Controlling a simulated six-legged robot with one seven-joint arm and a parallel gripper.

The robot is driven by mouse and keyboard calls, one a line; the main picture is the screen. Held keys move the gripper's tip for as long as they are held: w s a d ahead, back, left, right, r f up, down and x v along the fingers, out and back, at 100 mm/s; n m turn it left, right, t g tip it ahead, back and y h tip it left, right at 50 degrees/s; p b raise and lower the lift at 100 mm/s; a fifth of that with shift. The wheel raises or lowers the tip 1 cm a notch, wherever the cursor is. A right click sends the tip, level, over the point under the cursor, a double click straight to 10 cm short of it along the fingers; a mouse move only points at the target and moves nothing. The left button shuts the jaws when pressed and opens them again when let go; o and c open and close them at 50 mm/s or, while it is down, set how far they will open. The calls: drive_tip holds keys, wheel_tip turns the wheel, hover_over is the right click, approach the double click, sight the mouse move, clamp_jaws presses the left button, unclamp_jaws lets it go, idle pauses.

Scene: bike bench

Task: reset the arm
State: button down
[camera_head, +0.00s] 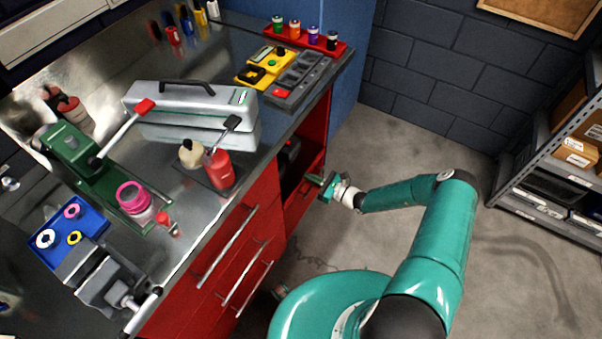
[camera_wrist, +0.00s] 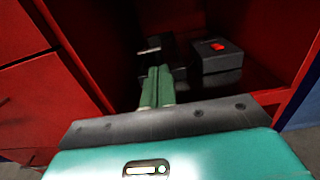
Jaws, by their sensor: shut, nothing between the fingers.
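My gripper (camera_head: 329,184) is at the front of the red cabinet's open compartment (camera_head: 303,165), below the bench top. My teal arm reaches to it from the right. In the wrist view my gripper's green fingers (camera_wrist: 157,88) are together and point into the compartment, with nothing between them. A dark box with a red button (camera_wrist: 217,57) stands inside, to the right of the fingers and apart from them. A small dark object with a light bar (camera_wrist: 150,47) lies beyond the fingertips; I cannot tell what it is.
The bench (camera_head: 180,262) holds a silver toolbox (camera_head: 190,112), a green press (camera_head: 72,150), red and cream bottles (camera_head: 219,170), a blue tray (camera_head: 62,243) and a grey vise (camera_head: 100,278). Red drawers (camera_head: 235,247) are left of my gripper.

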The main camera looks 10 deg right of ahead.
drive_tip(key=shift+s+d, duration=0.2)
drive_tip(key=shift+d, duration=0.1)
drive_tip(key=s+a+r+n+g+h, duration=0.15)
drive_tip(key=s+r+n+g, duration=0.35)
drive_tip(key=r, duration=0.6)
drive_tip(key=s+r+n+g+h, duration=0.1)
drive_tip(key=r+n+g+h, duration=0.2)
drive_tip(key=r+n, duration=0.6)
drive_tip(key=s+r+n+g+h, duration=0.2)
drive_tip(key=s+r+n+g, duration=0.15)
drive_tip(key=r, duration=0.95)
drive_tip(key=s+d+r+n+t+h, duration=0.2)
drive_tip(key=s+r+n+t+h, duration=0.1)
drive_tip(key=s+r, duration=0.7)
drive_tip(key=s+d+r+n+t+h, duration=0.2)
drive_tip(key=s+r+n+t+h, duration=0.1)
drive_tip(key=s+r, duration=0.7)
drive_tip(key=shift+d+r+n+h, duration=0.2)
drive_tip(key=shift+r+n+h, duration=0.05)
drive_tip(key=shift+n+h, duration=0.7)
